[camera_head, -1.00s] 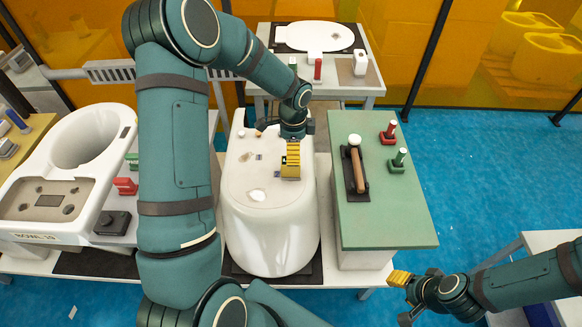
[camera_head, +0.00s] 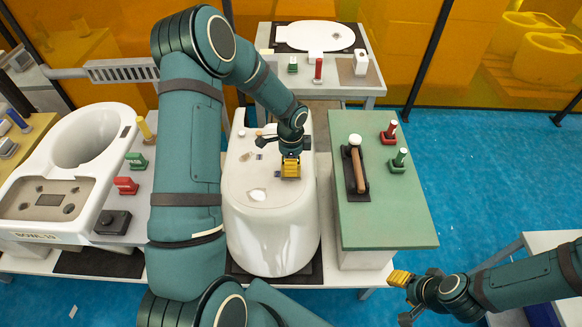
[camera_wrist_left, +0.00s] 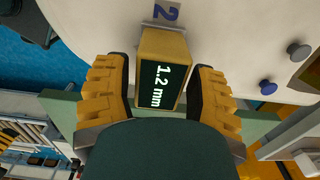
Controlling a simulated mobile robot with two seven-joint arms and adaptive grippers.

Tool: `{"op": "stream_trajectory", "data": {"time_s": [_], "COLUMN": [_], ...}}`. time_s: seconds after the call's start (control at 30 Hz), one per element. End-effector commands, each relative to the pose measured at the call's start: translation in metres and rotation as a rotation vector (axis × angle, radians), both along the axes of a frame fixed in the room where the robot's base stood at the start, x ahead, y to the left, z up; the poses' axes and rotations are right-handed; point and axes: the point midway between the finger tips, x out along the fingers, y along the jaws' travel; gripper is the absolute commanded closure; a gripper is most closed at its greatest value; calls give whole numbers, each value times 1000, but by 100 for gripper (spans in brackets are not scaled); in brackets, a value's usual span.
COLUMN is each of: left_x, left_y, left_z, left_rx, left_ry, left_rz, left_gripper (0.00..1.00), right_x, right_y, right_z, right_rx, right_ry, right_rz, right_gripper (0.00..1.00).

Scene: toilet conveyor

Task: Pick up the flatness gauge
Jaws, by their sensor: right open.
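The flatness gauge (camera_wrist_left: 163,44) is a small yellow box with a dark display reading "1.2 mm". It stands on top of the white ceramic body (camera_head: 270,228) in the middle of the head view. My left gripper (camera_head: 291,163) is down over the gauge from above and partly hides it in the head view. In the left wrist view its yellow-padded fingers stand on both sides of the gauge, apart, with a visible gap on the left side. My right gripper (camera_head: 402,297) is open and empty at the lower right, beyond the green-topped bench.
The green-topped bench (camera_head: 385,220) on the right bears a wooden-handled tool (camera_head: 356,170), a red stamp (camera_head: 389,133) and a green stamp (camera_head: 398,161). A white toilet bowl (camera_head: 70,175) stands at left. A white seat lid (camera_head: 318,37) lies on the rear table.

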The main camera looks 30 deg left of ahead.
Motion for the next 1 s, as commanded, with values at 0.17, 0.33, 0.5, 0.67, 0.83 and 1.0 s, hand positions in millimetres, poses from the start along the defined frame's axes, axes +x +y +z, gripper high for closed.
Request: {"op": "stream_trajectory", "data": {"time_s": [0.17,0.33,0.5,0.67,0.83,1.0], "left_x": [0,0,0,1,1,0], "left_y": [0,0,0,0,0,0], "left_z": [0,0,2,21,55,83], "left_rx": [0,0,0,0,0,-1], "left_ry": [0,0,-1,-4,-4,-3], "left_rz": [0,0,-1,0,0,0], "left_gripper": [100,100,100,100,100,100], "right_x": [0,0,0,0,0,0], "right_y": [0,0,0,0,0,0], "right_z": [0,0,0,1,2,3], "right_rx": [0,0,0,0,0,1], "right_ry": [0,0,0,0,0,0], "right_rz": [0,0,0,0,0,0], "right_gripper": [53,53,53,53,53,53]}}
